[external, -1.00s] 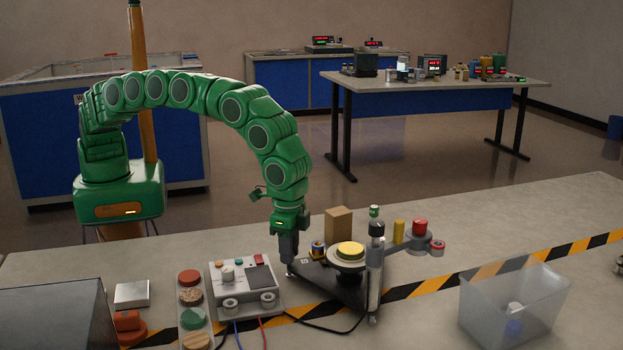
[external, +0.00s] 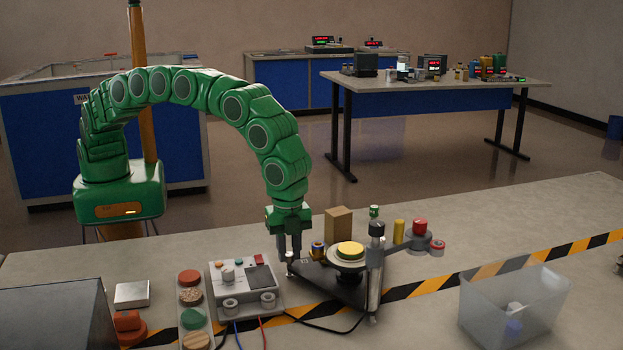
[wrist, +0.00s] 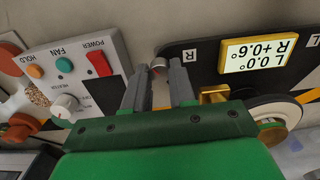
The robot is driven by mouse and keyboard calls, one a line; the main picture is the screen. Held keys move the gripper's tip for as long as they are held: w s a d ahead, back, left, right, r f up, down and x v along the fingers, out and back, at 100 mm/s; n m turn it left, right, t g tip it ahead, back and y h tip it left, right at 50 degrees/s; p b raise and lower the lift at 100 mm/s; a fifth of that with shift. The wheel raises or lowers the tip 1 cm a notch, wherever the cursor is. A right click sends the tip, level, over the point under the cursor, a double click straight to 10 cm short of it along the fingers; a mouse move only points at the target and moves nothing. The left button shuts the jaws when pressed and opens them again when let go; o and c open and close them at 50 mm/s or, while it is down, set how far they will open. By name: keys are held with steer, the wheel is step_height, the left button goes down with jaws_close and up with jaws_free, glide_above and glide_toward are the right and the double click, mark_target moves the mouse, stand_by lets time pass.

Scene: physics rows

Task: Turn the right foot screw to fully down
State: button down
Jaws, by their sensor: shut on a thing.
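My gripper (external: 289,256) points straight down at the near-left corner of a black triangular base plate (external: 345,288). In the wrist view its two grey fingers (wrist: 159,72) are shut on the right foot screw (wrist: 159,63), a small silvery knob at the plate's corner, next to a white R label (wrist: 190,55). Most of the screw is hidden between the fingers. A yellow display (wrist: 254,55) on the plate appears upside down and reads L 0.0° and R +0.6°.
A grey control box (external: 245,288) with knobs and a red power switch stands close to the left of the plate. A silver post (external: 375,275) and a round yellow-topped piece (external: 350,250) rise from the plate. A clear bin (external: 515,305) stands at right.

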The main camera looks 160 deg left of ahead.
mark_target(289, 254)
steer(key=shift+m, duration=0.8)
steer(key=c, duration=0.9)
jaws_free()
steer(key=shift+r, duration=3.85)
